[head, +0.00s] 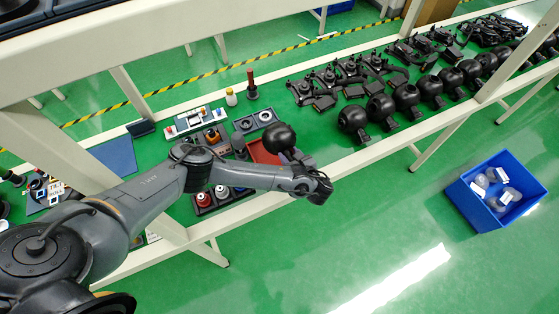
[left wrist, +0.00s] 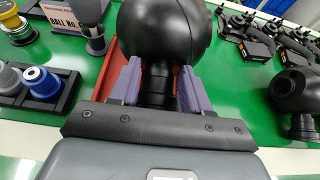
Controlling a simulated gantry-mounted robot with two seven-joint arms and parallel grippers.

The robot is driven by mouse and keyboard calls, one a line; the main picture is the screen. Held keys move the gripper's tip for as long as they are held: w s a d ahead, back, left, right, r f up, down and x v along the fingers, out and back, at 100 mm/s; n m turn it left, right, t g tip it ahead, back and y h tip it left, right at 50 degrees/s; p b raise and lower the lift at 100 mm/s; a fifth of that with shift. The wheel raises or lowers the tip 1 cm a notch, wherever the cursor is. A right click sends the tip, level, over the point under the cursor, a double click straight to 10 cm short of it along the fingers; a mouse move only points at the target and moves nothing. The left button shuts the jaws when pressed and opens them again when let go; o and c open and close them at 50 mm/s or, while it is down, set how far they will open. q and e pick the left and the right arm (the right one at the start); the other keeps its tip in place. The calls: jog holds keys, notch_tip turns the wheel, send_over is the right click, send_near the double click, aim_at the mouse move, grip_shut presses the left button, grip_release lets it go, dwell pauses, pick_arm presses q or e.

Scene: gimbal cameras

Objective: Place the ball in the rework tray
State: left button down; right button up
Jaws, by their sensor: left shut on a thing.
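The black ball (head: 279,137) has a short cylindrical neck. It also fills the top middle of the left wrist view (left wrist: 165,30). My left gripper (head: 294,157) is shut on the neck, with one purple finger on each side in the left wrist view (left wrist: 160,85). The red rework tray (head: 262,153) lies on the green bench, partly hidden by the ball and my arm. Its red edge shows behind the fingers in the left wrist view (left wrist: 108,68). The ball appears above the tray's right part; I cannot tell the height. My right gripper is not in view.
Several black balls (head: 380,107) line the bench's front edge at right, with black gimbal arms (head: 345,75) behind. A blue bin (head: 477,204) is on the floor.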

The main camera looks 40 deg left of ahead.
pick_arm(q)
jog(key=shift+s+a+f+b, duration=0.1)
jog(key=shift+s+a+f, duration=0.1)
jog(key=shift+a+f, duration=0.6)
jog(key=shift+s+a+f+b, duration=0.15)
jog(key=shift+s+a+f, duration=0.1)
jog(key=shift+f, duration=1)
jog(key=shift+s+a+f+b, duration=0.1)
jog(key=shift+s+a+f, duration=0.1)
jog(key=shift+a+f, duration=0.6)
jog(key=shift+d+f, duration=0.25)
jog(key=c, duration=0.5)
grip_release()
jog(key=shift+f, duration=0.1)
jog(key=shift+r, duration=0.2)
jog(key=v, duration=1.2)
jog(key=shift+p, duration=0.45)
